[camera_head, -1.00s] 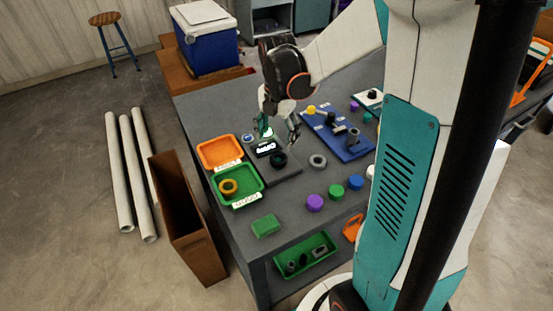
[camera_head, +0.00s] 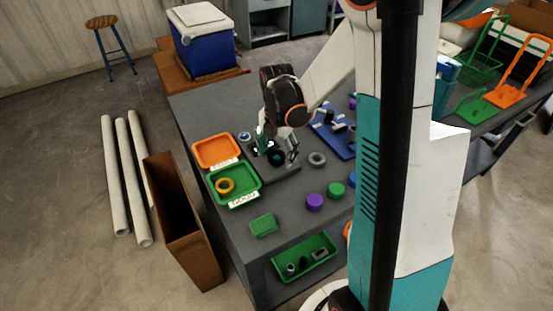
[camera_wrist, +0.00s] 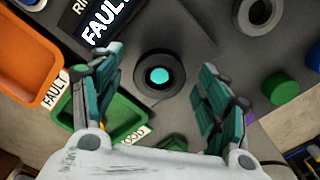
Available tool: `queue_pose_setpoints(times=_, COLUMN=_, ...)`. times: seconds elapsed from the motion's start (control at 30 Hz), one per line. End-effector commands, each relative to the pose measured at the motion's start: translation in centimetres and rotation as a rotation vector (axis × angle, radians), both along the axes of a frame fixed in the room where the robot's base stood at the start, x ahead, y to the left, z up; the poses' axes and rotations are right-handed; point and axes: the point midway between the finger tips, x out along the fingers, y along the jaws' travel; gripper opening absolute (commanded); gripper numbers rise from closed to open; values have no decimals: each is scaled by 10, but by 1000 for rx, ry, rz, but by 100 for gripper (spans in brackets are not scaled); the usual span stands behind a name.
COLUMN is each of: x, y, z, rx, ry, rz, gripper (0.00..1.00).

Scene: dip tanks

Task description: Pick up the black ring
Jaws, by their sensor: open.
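The black ring (camera_wrist: 147,65) lies on a dark flat plate, around a teal round centre, in the wrist view. In the head view the ring (camera_head: 276,158) is partly hidden by my gripper. My gripper (camera_wrist: 160,75) is open and empty, with one finger on each side of the ring in the wrist picture. In the head view my gripper (camera_head: 276,150) is low over the plate. I cannot tell how much height is left between the fingertips and the ring. A display (camera_wrist: 104,24) reading "FAUL..." stands beside the ring.
An orange tray (camera_head: 213,140) labelled FAULT and a green tray (camera_head: 250,185) with a yellow ring (camera_head: 225,186) are left of the plate. A grey ring (camera_head: 317,159), a purple cylinder (camera_head: 314,202) and a green cylinder (camera_head: 336,190) are to the right. A green block (camera_head: 263,225) lies in front.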

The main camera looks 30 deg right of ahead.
Motion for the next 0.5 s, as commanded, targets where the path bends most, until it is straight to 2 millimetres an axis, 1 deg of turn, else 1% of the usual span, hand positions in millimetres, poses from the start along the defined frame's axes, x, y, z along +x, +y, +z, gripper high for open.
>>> queue_pose_setpoints(times=0.03, x=0, y=0, z=0, rx=0, ry=0, rz=0, gripper=69)
queue_pose_setpoints(times=0.07, x=0, y=0, z=1, rx=0, ry=0, rz=0, gripper=65)
queue_pose_setpoints(times=0.1, x=0, y=0, z=1, rx=0, ry=0, rz=0, gripper=56)
queue_pose_setpoints(times=0.17, x=0, y=0, z=1, rx=0, ry=0, rz=0, gripper=42)
queue_pose_setpoints(times=0.2, x=0, y=0, z=1, rx=0, ry=0, rz=0, gripper=33)
queue_pose_setpoints(times=0.27, x=0, y=0, z=1, rx=0, ry=0, rz=0, gripper=19)
queue_pose_setpoints(times=0.3, x=0, y=0, z=1, rx=0, ry=0, rz=0, gripper=15)
queue_pose_setpoints(times=0.33, x=0, y=0, z=1, rx=0, ry=0, rz=0, gripper=15)
queue_pose_setpoints(times=0.37, x=0, y=0, z=1, rx=0, ry=0, rz=0, gripper=11)
queue_pose_setpoints(times=0.5, x=0, y=0, z=1, rx=0, ry=0, rz=0, gripper=11)
